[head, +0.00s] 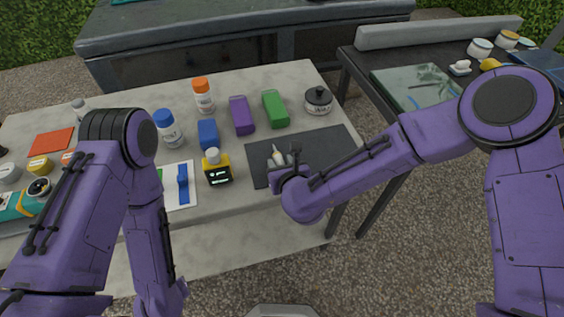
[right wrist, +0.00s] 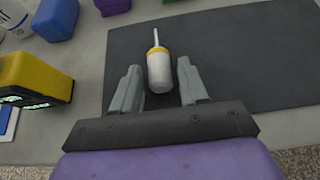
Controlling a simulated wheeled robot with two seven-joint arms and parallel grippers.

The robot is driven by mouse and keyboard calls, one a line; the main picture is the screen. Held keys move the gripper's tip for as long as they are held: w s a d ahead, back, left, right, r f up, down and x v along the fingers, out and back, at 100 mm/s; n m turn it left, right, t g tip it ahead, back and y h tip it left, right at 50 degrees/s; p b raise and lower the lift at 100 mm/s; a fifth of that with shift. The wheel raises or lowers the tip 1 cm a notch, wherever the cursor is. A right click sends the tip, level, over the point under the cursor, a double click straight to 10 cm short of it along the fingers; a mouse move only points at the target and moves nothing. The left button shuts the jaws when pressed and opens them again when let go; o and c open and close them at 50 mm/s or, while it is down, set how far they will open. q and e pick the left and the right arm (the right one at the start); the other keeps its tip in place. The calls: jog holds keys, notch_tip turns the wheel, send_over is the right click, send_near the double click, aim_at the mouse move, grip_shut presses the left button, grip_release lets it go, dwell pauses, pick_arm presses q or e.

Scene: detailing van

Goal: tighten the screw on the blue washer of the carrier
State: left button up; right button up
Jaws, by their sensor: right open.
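A screwdriver with a white handle, a yellow band and a thin pale shaft (right wrist: 158,70) lies on a dark mat (right wrist: 235,50). My right gripper (right wrist: 160,88) is open, with one finger on each side of the handle and a gap visible at both sides. In the head view the right gripper (head: 281,164) is low over the mat and partly covers the screwdriver. A white plate with blue and green parts (head: 181,200) lies left of the mat, partly behind my left arm; I cannot make out a screw or washer on it. My left gripper is not visible.
A yellow-and-black box (head: 217,174) stands between plate and mat. Blue (head: 208,135), purple (head: 241,116) and green (head: 275,110) blocks, bottles (head: 203,97) and a black-lidded jar (head: 319,100) stand behind. A dark side table (head: 377,80) is at right. The mat's right part is bare.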

grip_shut()
jog(key=shift+s+r, duration=0.15)
jog(key=shift+r, duration=0.25)
dwell(0.6)
jog(key=shift+r+p, duration=0.1)
jog(key=shift+p, duration=0.2)
jog(key=shift+r+p, duration=1.9)
jog(key=shift+r, duration=0.6)
jog(key=c, duration=0.7)
grip_release()
jog(key=shift+f, duration=0.1)
